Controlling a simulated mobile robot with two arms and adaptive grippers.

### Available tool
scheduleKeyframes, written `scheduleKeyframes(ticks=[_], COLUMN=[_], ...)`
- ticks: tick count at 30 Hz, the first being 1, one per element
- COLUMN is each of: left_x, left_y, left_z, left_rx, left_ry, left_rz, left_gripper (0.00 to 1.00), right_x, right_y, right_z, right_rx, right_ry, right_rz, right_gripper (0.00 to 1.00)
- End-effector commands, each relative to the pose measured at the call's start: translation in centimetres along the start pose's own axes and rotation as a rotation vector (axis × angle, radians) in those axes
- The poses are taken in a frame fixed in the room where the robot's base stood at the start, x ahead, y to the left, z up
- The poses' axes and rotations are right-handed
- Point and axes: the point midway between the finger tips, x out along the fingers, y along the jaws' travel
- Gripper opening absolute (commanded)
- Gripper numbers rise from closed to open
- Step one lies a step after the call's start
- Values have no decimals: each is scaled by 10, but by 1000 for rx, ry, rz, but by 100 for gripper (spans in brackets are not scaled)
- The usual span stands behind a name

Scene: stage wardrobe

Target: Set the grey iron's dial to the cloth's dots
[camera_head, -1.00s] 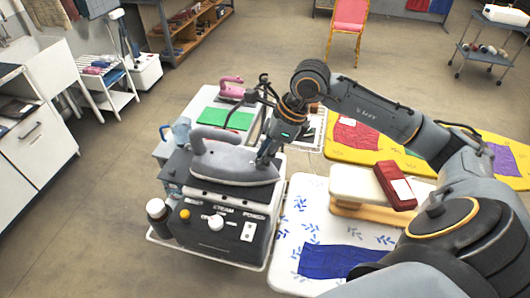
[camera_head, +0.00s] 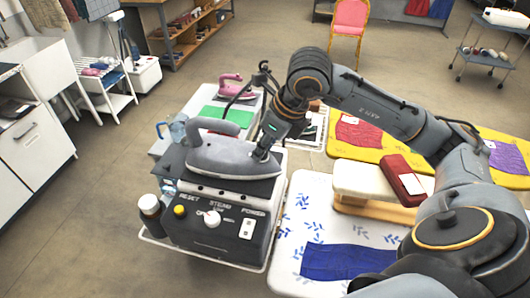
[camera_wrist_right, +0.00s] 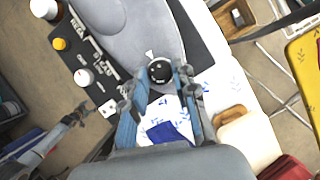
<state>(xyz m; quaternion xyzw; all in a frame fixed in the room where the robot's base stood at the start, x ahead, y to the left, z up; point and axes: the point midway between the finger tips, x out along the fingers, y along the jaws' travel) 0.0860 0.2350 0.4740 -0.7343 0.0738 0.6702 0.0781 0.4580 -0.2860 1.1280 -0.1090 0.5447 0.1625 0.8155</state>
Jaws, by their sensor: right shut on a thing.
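The grey iron (camera_head: 235,160) lies on top of a dark steam station (camera_head: 220,228). In the right wrist view the iron (camera_wrist_right: 140,30) has a round black dial (camera_wrist_right: 159,71) with a pale pointer mark beside it. My right gripper (camera_head: 264,153) is at the iron's right end. In its wrist view the fingers (camera_wrist_right: 159,78) are on either side of the dial and shut on it. A blue cloth (camera_head: 345,262) lies on the white patterned board (camera_head: 290,225); its dots are too small to read. What seems to be my left gripper (camera_wrist_right: 72,118) shows at lower left in the wrist view.
The station front has a yellow button (camera_head: 180,210), a white knob (camera_head: 212,219) and a power switch (camera_head: 247,228). A dark bottle (camera_head: 150,208) stands at its left. A pink iron (camera_head: 231,84) is behind. A red box (camera_head: 402,181) lies on a padded stand.

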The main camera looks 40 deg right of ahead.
Motion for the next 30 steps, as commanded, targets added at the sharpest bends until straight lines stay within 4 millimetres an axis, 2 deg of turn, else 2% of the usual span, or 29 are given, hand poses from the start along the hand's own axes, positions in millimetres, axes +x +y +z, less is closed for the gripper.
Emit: scheduleKeyframes(ticks=[3,15,30], left_x=[12,27,31], left_y=[0,0,0], left_z=[1,2,2], left_rx=[0,0,-1], left_ry=[0,0,1], left_rz=[0,0,0], left_gripper=[80,80,80], right_x=[2,1,0], right_y=[2,4,5], right_z=[1,2,2], right_rx=[98,377,498], right_ry=[-6,-5,-2], right_rz=[-42,-156,-205], right_gripper=[0,0,0])
